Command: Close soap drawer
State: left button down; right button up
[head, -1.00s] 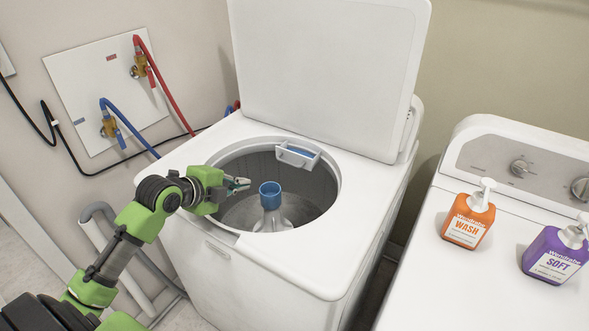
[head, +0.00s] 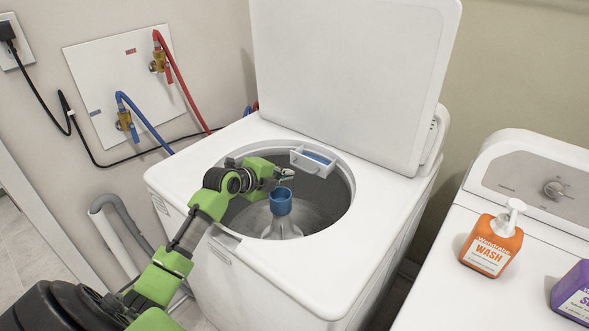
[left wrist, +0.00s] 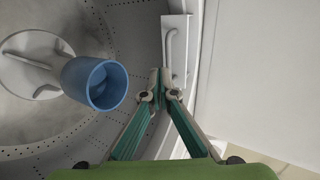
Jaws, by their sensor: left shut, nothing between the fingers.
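The soap drawer (head: 313,161) is a small white box with blue inside. It juts out from the back rim of the washer's tub opening, over the tub. In the left wrist view the drawer (left wrist: 178,42) shows its white front with a handle, just beyond my fingertips. My left gripper (head: 287,174) is over the tub opening, a little in front and to the left of the drawer. Its green-lined fingers (left wrist: 161,84) are shut at the tips and empty. They look close to the drawer; I cannot tell whether they touch it. My right gripper is not in view.
The washer's lid (head: 350,80) stands open behind the tub. The agitator with its blue cap (head: 280,201) rises in the tub near my gripper. An orange WASH bottle (head: 491,242) and a purple bottle (head: 576,293) stand on the machine at right.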

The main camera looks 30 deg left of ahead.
pick_arm(q)
jog(key=shift+w+d+f+p, duration=0.1)
jog(key=shift+w+f+p, duration=0.15)
jog(key=shift+w, duration=0.8)
jog(key=shift+w+f+p, duration=0.15)
jog(key=shift+w+f, duration=0.05)
jog(key=shift+w, duration=0.8)
